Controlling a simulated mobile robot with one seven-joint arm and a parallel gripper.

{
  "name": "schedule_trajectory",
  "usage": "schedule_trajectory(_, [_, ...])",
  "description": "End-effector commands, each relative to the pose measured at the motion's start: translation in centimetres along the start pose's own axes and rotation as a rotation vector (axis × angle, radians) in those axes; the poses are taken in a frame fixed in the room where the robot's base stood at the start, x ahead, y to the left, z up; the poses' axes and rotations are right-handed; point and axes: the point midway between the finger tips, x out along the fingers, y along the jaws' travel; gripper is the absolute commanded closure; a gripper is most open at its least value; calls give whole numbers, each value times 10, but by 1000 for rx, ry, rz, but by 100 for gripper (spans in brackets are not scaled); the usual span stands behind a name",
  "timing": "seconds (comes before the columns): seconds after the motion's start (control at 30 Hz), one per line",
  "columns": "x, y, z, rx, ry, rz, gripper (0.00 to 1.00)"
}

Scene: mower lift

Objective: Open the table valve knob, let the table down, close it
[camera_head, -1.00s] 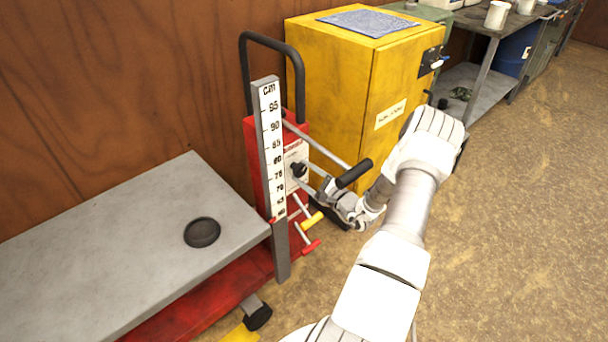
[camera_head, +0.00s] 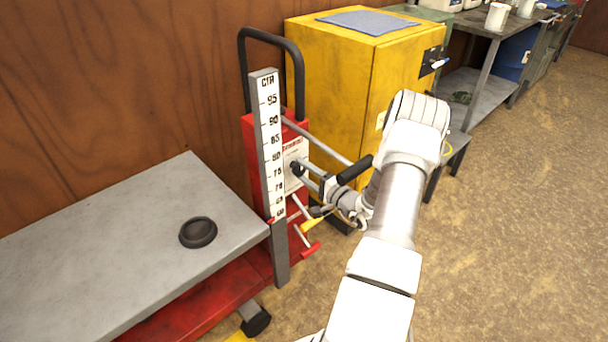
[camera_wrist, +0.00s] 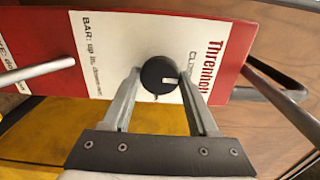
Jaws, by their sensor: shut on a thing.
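The valve knob (camera_wrist: 157,72) is round and black with a white mark, on a white label panel (camera_wrist: 125,40) of the red lift column. My gripper (camera_wrist: 160,80) has one finger on each side of the knob and is shut on it. In the head view the knob (camera_head: 297,169) is small, with my gripper (camera_head: 307,176) coming to it from the lower right. The grey lift table (camera_head: 100,250) lies at the left, level, with a black round cup (camera_head: 198,232) on it. A cm scale post (camera_head: 267,150) stands at its right end.
A yellow cabinet (camera_head: 335,85) stands behind the lift column. A bar with a black grip (camera_head: 354,171) and pedals, one yellow (camera_head: 312,224) and one red (camera_head: 311,250), stick out near my gripper. Floor at the right is clear.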

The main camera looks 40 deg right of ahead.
Motion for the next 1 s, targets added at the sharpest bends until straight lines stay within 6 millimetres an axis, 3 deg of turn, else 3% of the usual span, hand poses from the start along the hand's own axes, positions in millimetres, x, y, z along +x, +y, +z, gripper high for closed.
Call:
schedule_trajectory(0.57, [0,0,0,-37,0,1,96])
schedule_trajectory(0.6, [0,0,0,-37,0,1,39])
schedule_trajectory(0.77, [0,0,0,-36,0,1,12])
schedule_trajectory(1.0, [0,0,0,-35,0,0,12])
